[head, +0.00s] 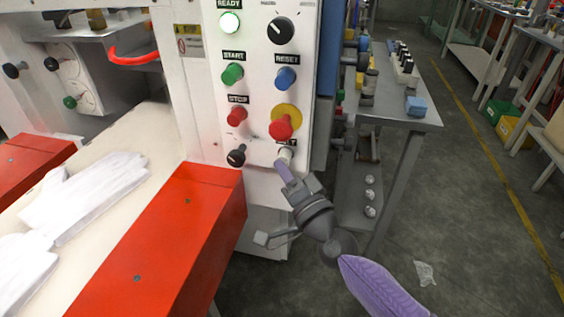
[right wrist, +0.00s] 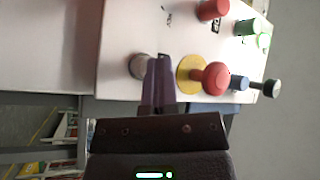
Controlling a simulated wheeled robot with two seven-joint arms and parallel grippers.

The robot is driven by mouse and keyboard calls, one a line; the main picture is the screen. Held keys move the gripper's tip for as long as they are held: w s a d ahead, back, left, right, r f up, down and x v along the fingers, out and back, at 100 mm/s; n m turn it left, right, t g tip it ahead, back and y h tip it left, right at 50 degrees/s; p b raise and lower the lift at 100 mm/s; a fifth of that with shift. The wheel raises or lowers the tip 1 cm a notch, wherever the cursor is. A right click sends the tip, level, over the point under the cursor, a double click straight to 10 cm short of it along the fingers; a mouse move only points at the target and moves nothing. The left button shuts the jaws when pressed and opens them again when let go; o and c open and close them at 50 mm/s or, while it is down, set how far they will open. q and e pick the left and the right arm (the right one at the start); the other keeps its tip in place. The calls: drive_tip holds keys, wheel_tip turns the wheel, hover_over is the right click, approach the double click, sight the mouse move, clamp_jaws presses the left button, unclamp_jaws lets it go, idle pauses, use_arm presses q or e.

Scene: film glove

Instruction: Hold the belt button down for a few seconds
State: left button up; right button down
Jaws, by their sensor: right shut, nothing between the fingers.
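The belt button is a small white-grey button (head: 285,154) at the lower right of the white control panel (head: 214,152). Its label is partly covered, with only the end readable. My right gripper (head: 281,168) is shut and empty, its purple fingertips just below the button in the head view. In the right wrist view the button (right wrist: 139,66) shows just left of the closed fingertips (right wrist: 163,62), partly overlapped by them. I cannot tell whether the tips touch it or whether it is pressed in. My left gripper is not in view.
A red emergency button (head: 281,127) on a yellow disc sits just above the belt button. A black knob (head: 236,155) is to its left. A red guard block (head: 165,245) and white gloves (head: 85,190) on the belt lie left. A grey table (head: 425,112) stands right.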

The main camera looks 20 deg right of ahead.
drive_tip(key=s+a+p, duration=0.3)
drive_tip(key=s, duration=0.2)
drive_tip(key=shift+s+a, duration=0.3)
drive_tip(key=shift+a, duration=0.1)
idle(0.7)
